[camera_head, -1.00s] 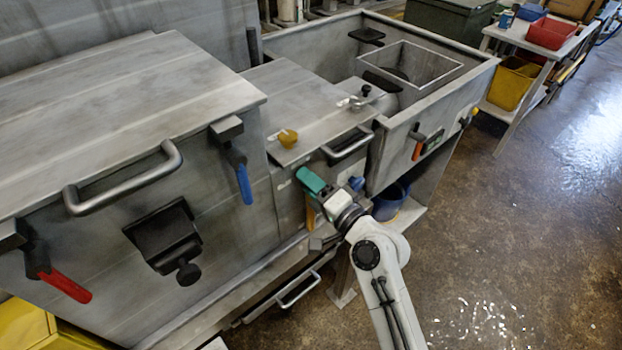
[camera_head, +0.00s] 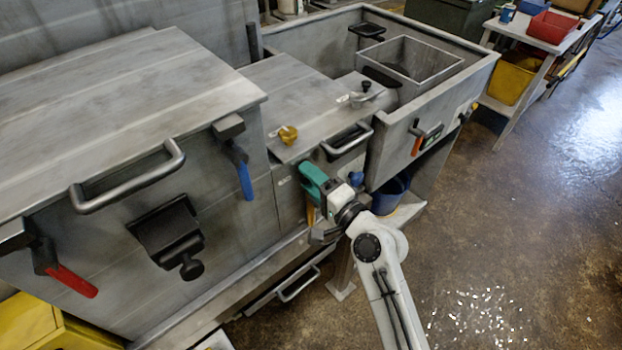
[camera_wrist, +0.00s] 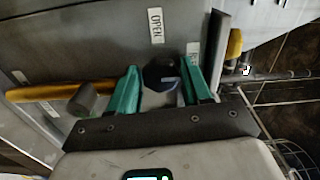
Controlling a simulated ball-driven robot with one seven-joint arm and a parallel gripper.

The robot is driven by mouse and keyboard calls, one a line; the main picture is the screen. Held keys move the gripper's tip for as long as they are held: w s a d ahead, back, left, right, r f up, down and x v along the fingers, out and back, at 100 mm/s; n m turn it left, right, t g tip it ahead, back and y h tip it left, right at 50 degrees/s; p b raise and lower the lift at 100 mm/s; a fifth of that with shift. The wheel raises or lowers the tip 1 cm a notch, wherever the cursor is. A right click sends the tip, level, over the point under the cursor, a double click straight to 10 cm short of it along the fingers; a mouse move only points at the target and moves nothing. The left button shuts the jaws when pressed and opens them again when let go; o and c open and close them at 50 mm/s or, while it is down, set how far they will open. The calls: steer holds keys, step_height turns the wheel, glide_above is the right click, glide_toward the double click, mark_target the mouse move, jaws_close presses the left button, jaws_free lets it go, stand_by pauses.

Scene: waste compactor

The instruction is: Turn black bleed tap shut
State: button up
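A dark round knob (camera_wrist: 160,75), black with a bluish sheen, stands out from the grey panel in the wrist view. It sits between the two teal fingers of my gripper (camera_wrist: 163,80), next to an "OPEN" label (camera_wrist: 155,25). It fits the black bleed tap, but its pointer is not clear. The fingers stand apart on either side of it; firm contact is not visible. In the head view my gripper (camera_head: 318,180) is at the front of the machine's middle section, and the fingers hide the knob there.
In the wrist view a yellow bar (camera_wrist: 60,91) and a grey cylinder (camera_wrist: 84,99) lie left of the fingers, and a yellow handle (camera_wrist: 235,43) right. A blue knob (camera_head: 356,179) and blue bucket (camera_head: 391,194) are close right of my gripper. Floor at right is open.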

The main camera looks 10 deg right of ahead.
steer(key=o, duration=0.3)
steer(key=b+v, duration=0.2)
steer(key=v, duration=0.8)
steer(key=shift+s+d+b, duration=0.15)
steer(key=shift+s+b, duration=0.2)
